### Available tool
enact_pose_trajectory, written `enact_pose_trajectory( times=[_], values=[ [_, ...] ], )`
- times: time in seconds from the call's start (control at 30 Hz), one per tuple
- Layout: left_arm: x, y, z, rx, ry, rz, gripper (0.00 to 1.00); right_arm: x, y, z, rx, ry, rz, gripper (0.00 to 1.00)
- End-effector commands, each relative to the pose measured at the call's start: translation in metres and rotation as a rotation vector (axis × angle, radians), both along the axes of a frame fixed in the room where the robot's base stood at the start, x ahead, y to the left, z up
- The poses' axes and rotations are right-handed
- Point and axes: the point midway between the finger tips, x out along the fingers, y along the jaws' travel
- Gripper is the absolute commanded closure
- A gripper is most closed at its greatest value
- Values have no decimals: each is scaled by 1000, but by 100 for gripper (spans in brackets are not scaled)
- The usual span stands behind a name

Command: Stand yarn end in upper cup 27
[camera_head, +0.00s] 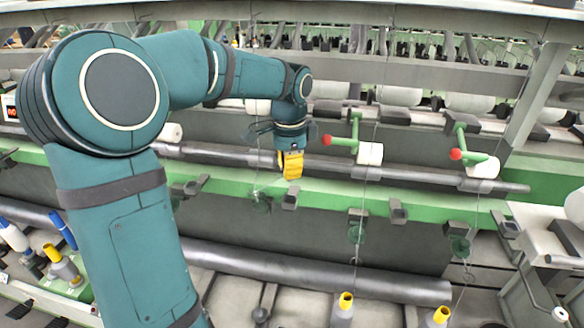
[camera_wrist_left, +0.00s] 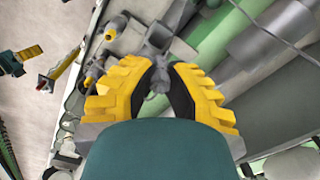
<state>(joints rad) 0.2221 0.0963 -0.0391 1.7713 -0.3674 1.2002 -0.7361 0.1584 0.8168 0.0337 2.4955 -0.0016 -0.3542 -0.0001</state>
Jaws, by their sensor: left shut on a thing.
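My left gripper (camera_head: 291,167) is in front of the green rail (camera_head: 330,195), beside the long grey roller. In the left wrist view its yellow fingers (camera_wrist_left: 158,82) are closed in, with their dark pads curving toward each other. The yarn end between them is too thin to make out. A grey part (camera_wrist_left: 157,42) shows past the fingertips. No number is readable, so I cannot tell which holder is upper cup 27. Small grey holders (camera_head: 290,200) and (camera_head: 397,211) stick out from the green rail. My right gripper is not in view.
White spools (camera_head: 370,154) sit by red-tipped green levers (camera_head: 340,141) to the right of my gripper. Yellow-topped bobbins (camera_head: 345,302) stand low in front. A grey pipe (camera_head: 310,275) runs across below the rail. Thin yarns hang at the right.

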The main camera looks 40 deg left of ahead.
Motion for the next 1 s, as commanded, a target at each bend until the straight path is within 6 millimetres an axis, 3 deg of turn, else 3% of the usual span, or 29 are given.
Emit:
enact_pose_trajectory(
  times=[0.43,1.0],
  values=[
    [0,0,-21,1,1,1,100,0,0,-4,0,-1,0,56],
    [0,0,-53,0,0,0,100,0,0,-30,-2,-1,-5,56]
  ],
)
